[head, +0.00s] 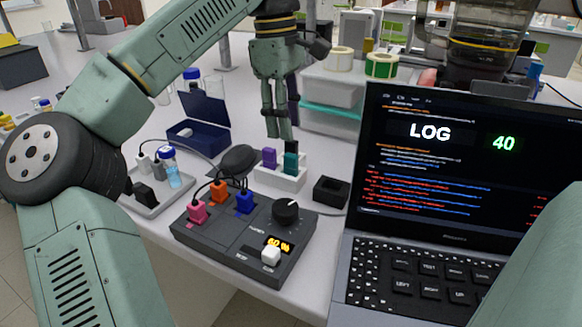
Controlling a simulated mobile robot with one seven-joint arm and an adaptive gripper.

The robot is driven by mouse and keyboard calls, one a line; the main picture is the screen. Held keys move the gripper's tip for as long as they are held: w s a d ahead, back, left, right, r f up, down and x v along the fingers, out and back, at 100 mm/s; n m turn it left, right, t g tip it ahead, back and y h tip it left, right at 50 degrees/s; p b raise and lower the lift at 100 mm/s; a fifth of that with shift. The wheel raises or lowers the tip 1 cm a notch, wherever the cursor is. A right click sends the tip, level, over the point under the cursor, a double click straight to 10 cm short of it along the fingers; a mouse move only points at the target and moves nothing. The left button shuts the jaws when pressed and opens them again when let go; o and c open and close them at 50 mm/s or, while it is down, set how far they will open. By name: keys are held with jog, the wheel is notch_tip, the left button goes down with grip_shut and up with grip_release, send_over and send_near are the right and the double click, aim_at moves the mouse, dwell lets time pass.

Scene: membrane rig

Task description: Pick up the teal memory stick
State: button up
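The teal memory stick (291,160) stands upright in the right part of a white holder (285,182). A purple stick (269,158) stands to its left in the same holder. My gripper (279,136) points down, with its fingertips just above and slightly left of the teal stick in the picture. The fingers show close together from this angle, and I cannot tell how wide the gap is or whether they touch the stick. The stick's top lies close below the right finger.
A grey control box (245,235) with coloured plugs and a knob stands in front of the holder. A black block (331,191) and a laptop (455,190) are to the right. A dark blue open box (198,130) and a grey tray (155,195) are left.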

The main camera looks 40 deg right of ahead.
aim_at(291, 155)
jog(key=f, duration=0.5)
jog(key=s+f, duration=0.1)
jog(key=f, duration=0.2)
jog(key=shift+d+p, duration=0.15)
jog(key=shift+p, duration=0.25)
jog(key=shift+r, duration=0.1)
grip_shut()
jog(key=shift+w+r, duration=0.1)
jog(key=shift+r, duration=0.45)
notch_tip(291, 155, up, 2)
jog(key=shift+r+b, duration=0.2)
jog(key=shift+b, duration=0.2)
jog(key=s+a+b, duration=0.2)
jog(key=s+a, duration=0.1)
jog(key=s, duration=0.4)
jog(key=s+a+r+b, duration=0.1)
jog(key=s+a+b, duration=0.1)
jog(key=s, duration=0.5)
jog(key=shift+s+a+r, duration=0.25)
jog(key=shift+s+a, duration=0.15)
jog(key=shift+a, duration=0.2)
